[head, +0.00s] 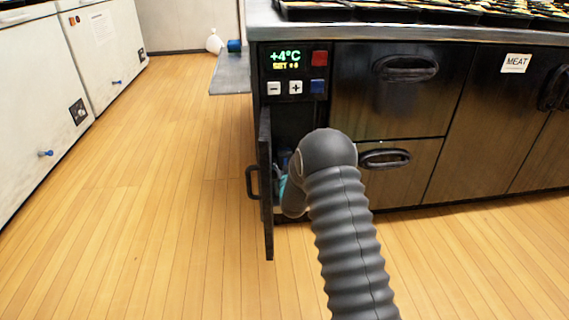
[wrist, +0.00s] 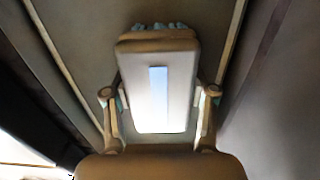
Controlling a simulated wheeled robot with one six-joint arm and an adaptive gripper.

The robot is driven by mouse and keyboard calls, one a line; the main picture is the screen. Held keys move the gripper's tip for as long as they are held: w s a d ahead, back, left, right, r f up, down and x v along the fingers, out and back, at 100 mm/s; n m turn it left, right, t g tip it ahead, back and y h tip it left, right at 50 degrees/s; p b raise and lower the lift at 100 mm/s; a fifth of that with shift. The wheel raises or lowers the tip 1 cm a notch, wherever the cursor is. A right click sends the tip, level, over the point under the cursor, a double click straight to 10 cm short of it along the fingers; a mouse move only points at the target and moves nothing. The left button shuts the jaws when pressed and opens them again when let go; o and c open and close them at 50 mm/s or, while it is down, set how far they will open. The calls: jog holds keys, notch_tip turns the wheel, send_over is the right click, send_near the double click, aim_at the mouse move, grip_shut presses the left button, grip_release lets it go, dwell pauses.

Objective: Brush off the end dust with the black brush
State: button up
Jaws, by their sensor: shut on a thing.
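My gripper (wrist: 160,100) is shut on a blocky thing (wrist: 128,85), with one finger on each side of it in the wrist view. I take it to be the brush, though it looks pale grey-brown here, not black. A bright strip runs down its face, and a ragged teal fringe like bristles shows at its far end. In the head view my dark arm hides most of the gripper in the open compartment (head: 290,125) under the control panel. A bit of teal shows beside the arm. I cannot make out any dust.
The compartment's narrow door (head: 266,190) stands open on the left of my arm. Closed drawers (head: 400,95) and a cupboard labelled MEAT (head: 490,130) lie to the right. The wooden floor (head: 150,180) on the left is clear, up to white cabinets (head: 85,50).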

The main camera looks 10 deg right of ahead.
aim_at(284, 129)
jog(key=shift+w+r, duration=0.15)
jog(key=shift+r, duration=1.45)
jog(key=shift+r, duration=4.7)
jog(key=shift+f, duration=0.1)
jog(key=s, duration=0.6)
jog(key=shift+s, duration=0.15)
jog(key=s, duration=0.3)
jog(key=shift+w+f, duration=0.1)
